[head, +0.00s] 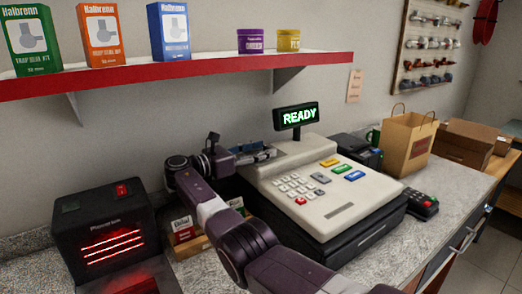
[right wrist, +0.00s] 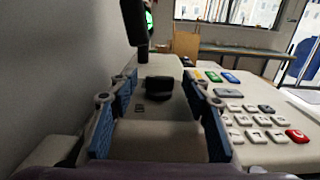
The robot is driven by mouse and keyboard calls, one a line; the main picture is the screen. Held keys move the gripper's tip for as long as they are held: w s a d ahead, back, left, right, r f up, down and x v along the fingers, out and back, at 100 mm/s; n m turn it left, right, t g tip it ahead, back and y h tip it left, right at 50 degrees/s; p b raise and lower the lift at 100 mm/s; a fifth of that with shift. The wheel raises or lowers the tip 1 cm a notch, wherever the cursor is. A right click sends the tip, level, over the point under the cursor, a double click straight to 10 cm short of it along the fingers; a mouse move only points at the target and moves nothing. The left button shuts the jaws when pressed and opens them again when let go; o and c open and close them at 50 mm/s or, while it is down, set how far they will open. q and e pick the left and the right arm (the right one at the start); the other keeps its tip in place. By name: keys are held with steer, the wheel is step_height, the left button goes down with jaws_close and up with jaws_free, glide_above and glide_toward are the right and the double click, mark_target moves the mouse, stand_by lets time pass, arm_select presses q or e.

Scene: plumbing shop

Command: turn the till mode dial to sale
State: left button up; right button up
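The cream till (head: 325,190) stands on the counter with its green display (head: 297,116) reading READY. My right gripper (head: 266,154) reaches over the till's back left part and points right. In the right wrist view its two blue-padded fingers (right wrist: 158,92) are spread apart. A black dial-like knob (right wrist: 159,86) on the till's top shows between and beyond the fingertips, with small dark marks (right wrist: 153,108) nearer to me. I cannot read the marks or tell where the knob points. No contact shows. In the head view the gripper hides the knob. My left gripper is out of view.
The display's dark post (right wrist: 135,42) rises close by the left finger. A red-edged shelf (head: 200,67) with boxes and tubs hangs above. A black heater-like box (head: 105,230) stands left; a card terminal (head: 421,204) and paper bag (head: 406,145) stand right.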

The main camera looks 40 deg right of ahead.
step_height(320, 180, up, 10)
stand_by(0.7)
steer(key=shift+f, duration=0.1)
stand_by(0.4)
